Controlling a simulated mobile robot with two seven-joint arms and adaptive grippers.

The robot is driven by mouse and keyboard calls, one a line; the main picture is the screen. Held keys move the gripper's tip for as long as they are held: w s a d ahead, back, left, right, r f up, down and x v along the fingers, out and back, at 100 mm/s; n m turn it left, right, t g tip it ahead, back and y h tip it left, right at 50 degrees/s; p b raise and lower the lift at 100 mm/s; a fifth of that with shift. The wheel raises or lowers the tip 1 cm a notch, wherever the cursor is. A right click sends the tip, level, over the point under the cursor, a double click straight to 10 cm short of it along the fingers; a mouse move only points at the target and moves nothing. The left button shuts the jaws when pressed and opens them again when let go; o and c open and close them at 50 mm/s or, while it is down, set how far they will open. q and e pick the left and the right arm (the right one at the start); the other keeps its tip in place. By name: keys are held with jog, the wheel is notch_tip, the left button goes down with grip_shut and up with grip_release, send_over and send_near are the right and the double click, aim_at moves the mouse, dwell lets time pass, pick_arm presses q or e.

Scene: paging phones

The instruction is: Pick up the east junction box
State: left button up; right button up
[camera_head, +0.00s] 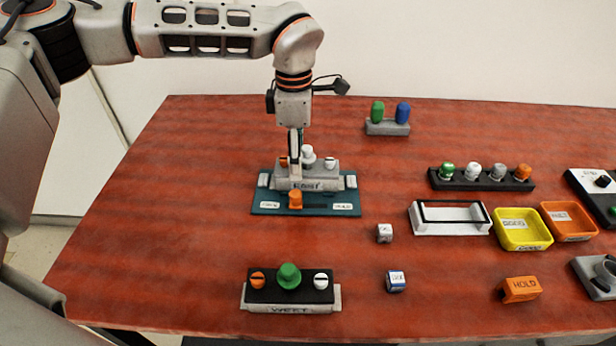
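A grey junction box (323,184) sits on a teal mat (260,207) near the middle of the table. Its dark front lettering is too small to read surely, but it seems to begin with E. A white knob (308,154) stands on its top, with an orange screw at left and a white one at right. An orange knob (295,200) stands in front of it. My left gripper (295,168) points straight down over the box's left part, its fingers seen edge-on. Whether they touch or grip the box cannot be told. My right gripper is out of view.
A second box marked WEST (290,308), with a green knob, stands at the front. Two small cubes (384,233) (396,281) lie to the right. A white frame (450,230), a yellow tray (522,244) and a peg rack (435,184) lie further right. The left table is clear.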

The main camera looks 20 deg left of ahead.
pick_arm(q)
jog(key=f, duration=0.4)
jog(key=shift+d+f, duration=0.25)
jog(key=shift+f, duration=0.1)
jog(key=shift+c, duration=0.5)
jog(key=c, duration=0.9)
jog(key=shift+r, duration=0.1)
jog(key=shift+c, duration=0.2)
jog(key=shift+r, duration=0.1)
